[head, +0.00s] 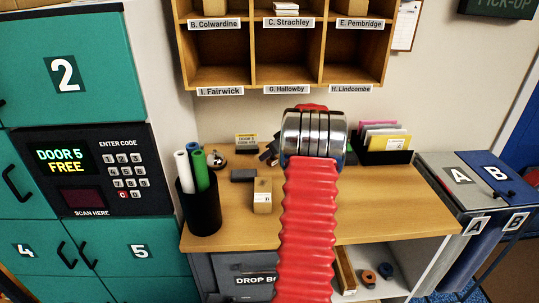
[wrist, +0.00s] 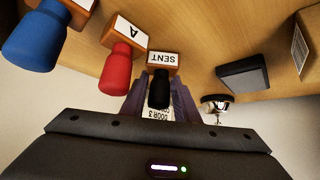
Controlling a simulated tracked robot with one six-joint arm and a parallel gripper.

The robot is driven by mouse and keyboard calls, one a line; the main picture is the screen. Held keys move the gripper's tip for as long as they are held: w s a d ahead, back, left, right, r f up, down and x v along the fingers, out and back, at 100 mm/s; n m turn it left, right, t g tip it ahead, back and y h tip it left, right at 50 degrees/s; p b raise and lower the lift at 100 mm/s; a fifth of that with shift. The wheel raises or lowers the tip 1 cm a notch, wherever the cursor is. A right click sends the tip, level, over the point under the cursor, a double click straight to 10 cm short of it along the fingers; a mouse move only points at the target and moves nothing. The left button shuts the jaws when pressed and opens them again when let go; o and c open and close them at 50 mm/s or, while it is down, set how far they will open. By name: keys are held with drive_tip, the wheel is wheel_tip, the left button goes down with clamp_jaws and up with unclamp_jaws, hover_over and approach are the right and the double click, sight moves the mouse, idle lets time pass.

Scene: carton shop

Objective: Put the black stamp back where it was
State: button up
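In the wrist view the black stamp (wrist: 160,88) shows its dark handle towards me and a wooden block labelled SENT at its far end. My gripper (wrist: 161,82) has one finger on each side of the stamp. Whether the fingers press on it is not clear. The red stamp (wrist: 117,66) with label A and the blue stamp (wrist: 40,40) are to its left in the wrist view. In the head view my red sleeved arm hides my gripper and most of the stamps.
A black pad (wrist: 243,76) and a bell (wrist: 217,104) are right of the stamp in the wrist view. On the desk (head: 390,205) are a carton (head: 262,196), a black tube holder (head: 199,207) and an envelope tray (head: 383,152). Pigeonholes (head: 220,60) hang above.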

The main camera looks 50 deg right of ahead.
drive_tip(key=shift+r, duration=0.1)
drive_tip(key=v, duration=1.2)
idle(0.8)
